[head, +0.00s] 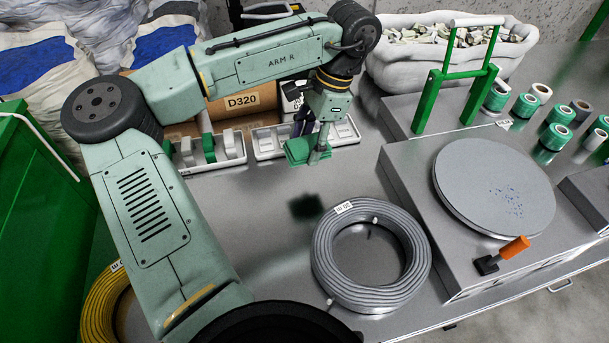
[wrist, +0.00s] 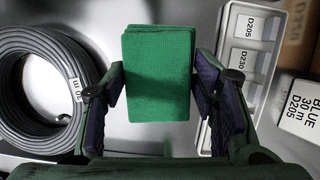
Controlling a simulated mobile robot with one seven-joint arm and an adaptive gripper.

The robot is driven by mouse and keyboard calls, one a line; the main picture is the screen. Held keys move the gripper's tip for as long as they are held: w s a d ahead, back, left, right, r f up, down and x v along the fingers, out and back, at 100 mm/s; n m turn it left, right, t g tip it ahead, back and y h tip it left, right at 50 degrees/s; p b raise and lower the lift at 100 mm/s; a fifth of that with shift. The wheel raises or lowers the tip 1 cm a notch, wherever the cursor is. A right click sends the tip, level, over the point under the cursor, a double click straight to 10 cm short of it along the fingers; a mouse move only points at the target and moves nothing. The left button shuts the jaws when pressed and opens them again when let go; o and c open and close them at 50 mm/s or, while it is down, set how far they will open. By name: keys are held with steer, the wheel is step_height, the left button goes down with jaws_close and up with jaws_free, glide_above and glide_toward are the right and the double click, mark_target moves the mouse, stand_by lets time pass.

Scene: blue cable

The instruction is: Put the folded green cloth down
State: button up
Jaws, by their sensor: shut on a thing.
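The folded green cloth (head: 300,152) is in my gripper (head: 318,152), in front of the white trays in the head view. In the wrist view the cloth (wrist: 158,75) is a thick folded rectangle between the two fingers of my gripper (wrist: 158,92). The fingers are shut on its sides, though the contact is hard to see. A dark shadow (head: 305,206) lies on the grey table apart from the cloth, so the cloth hangs above the surface.
A grey cable coil (head: 330,262) lies in front of the cloth; it also shows in the wrist view (wrist: 25,90). White trays (head: 345,134) stand behind. A grey turntable (head: 470,185) with a green handle frame (head: 430,100) is at right. Bare table (head: 255,215) lies left of the coil.

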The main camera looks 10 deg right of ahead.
steer(key=shift+s, duration=0.1)
steer(key=p, duration=0.1)
glide_toward(305, 183)
steer(key=x, duration=0.5)
steer(key=shift+a, duration=0.35)
steer(key=shift+f+p, duration=0.4)
steer(key=shift+p, duration=0.4)
steer(key=shift+f, duration=0.15)
steer(key=shift+s+f, duration=0.1)
steer(key=shift+f, duration=0.45)
steer(key=o, duration=1.1)
steer(key=shift+f, duration=0.15)
steer(key=shift+r+b, duration=0.2)
steer(key=shift+b, duration=0.2)
